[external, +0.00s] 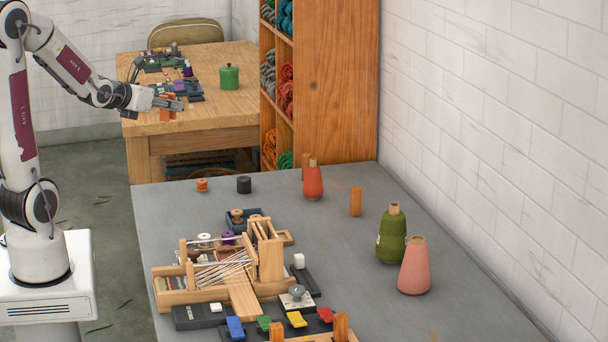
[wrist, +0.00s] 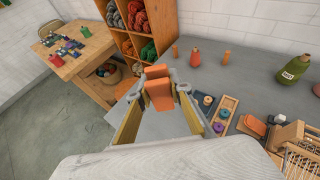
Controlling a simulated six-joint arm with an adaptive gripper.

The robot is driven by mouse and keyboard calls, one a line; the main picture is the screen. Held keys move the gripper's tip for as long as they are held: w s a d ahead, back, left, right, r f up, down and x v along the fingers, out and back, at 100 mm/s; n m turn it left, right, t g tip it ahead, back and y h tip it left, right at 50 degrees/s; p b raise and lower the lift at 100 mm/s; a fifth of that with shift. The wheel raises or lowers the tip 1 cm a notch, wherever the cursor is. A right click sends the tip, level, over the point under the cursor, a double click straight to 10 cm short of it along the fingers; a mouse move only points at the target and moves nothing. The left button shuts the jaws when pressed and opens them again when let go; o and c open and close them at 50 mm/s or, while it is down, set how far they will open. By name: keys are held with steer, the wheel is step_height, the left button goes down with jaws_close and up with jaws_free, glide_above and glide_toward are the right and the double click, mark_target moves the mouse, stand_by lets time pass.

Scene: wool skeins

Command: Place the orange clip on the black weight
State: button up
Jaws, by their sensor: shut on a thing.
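My gripper (external: 168,105) is at the left, raised, with the far wooden table behind it in the external view. It is shut on the orange clip (external: 165,115); in the wrist view the clip (wrist: 158,93) sits between the fingertips of my gripper (wrist: 158,82). The black weight (external: 243,184) is a short dark cylinder standing on the grey table near its back left edge. Nothing lies on top of it. My gripper is up and to the left of it in the external view, well apart. I cannot make out the weight in the wrist view.
An orange spool (external: 202,185) stands left of the weight on the grey table (external: 330,260). A wooden loom (external: 225,275) and small trays lie in front. Yarn cones (external: 313,180) and upright orange blocks (external: 356,201) stand to the right. A wooden shelf (external: 335,80) rises behind.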

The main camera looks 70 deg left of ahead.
steer(key=w+a+f+m+h, duration=0.1)
steer(key=w+a+f, duration=0.3)
steer(key=a, duration=0.3)
steer(key=w+a+f+t, duration=0.1)
steer(key=w+a+f, duration=0.3)
steer(key=a, duration=0.2)
steer(key=w+a+f+m+h, duration=0.1)
steer(key=w+a+f, duration=0.35)
steer(key=a, duration=0.25)
steer(key=w+a+f+m+t+h, duration=0.2)
steer(key=w+a+f+m+h, duration=0.2)
steer(key=w+a+f, duration=0.3)
steer(key=w+d+r+m+h, duration=0.2)
steer(key=w+d, duration=0.2)
steer(key=shift+r+h, duration=0.25)
steer(key=shift+h, duration=0.15)
steer(key=shift+f, duration=0.15)
stand_by(0.5)
